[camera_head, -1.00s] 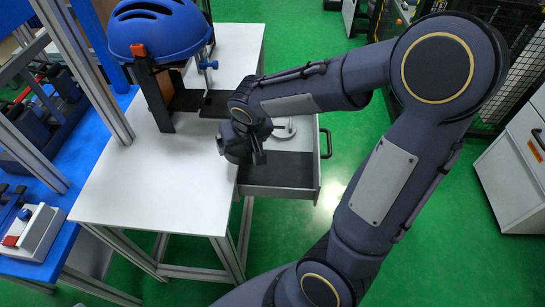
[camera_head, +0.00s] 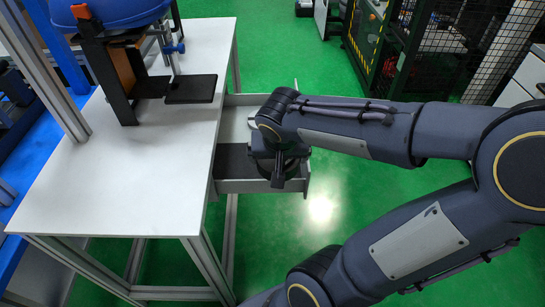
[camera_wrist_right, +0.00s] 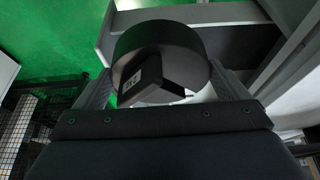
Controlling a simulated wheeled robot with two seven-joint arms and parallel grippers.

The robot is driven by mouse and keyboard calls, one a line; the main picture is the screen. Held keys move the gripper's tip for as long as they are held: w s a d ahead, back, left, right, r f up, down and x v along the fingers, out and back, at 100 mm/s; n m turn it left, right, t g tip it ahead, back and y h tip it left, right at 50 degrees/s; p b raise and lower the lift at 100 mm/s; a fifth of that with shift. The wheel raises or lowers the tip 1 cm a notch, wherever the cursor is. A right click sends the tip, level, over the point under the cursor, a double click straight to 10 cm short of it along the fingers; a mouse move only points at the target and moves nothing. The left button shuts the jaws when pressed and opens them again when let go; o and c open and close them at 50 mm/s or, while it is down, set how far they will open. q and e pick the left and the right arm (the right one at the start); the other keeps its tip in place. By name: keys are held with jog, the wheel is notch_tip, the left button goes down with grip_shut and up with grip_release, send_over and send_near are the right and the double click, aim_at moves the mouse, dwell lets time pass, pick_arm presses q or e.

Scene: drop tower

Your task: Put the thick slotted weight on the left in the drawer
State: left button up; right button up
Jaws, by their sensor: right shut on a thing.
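The thick slotted weight (camera_wrist_right: 160,50) is a dark, thick disc in the right wrist view, held between the two fingers of my right gripper (camera_wrist_right: 165,88). A dark wedge with a small label shows in front of its face. In the head view my right gripper (camera_head: 279,172) points down over the front part of the open drawer (camera_head: 233,160), with the weight mostly hidden beneath it. The drawer has light grey walls and a dark floor. I cannot tell whether the weight touches that floor. My left gripper is not in view.
The white table (camera_head: 140,165) stands left of the drawer. A black stand with a blue dome (camera_head: 115,10) is on its far end. My right arm covers the drawer's right side. The near left part of the drawer floor is bare.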

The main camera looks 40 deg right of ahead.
jog(key=w+d+f+b, duration=0.1)
jog(key=w+f, duration=0.1)
jog(key=w, duration=0.1)
jog(key=w+d+f+b, duration=0.1)
jog(key=w+f, duration=0.1)
jog(key=w, duration=0.1)
jog(key=w+d+f+b, duration=0.1)
jog(key=w+f, duration=0.2)
jog(key=shift+w+d, duration=0.1)
jog(key=shift+w, duration=0.25)
jog(key=shift+w+d+f, duration=0.1)
jog(key=shift+w+f, duration=0.15)
jog(key=shift+w, duration=0.05)
jog(key=shift+w+d+f+b, duration=0.1)
jog(key=shift+w+f+b, duration=0.1)
jog(key=shift+f+b, duration=0.25)
jog(key=shift+w+f+b, duration=0.2)
jog(key=shift+f+b, duration=0.45)
jog(key=shift+f, duration=0.95)
jog(key=shift+f, duration=0.15)
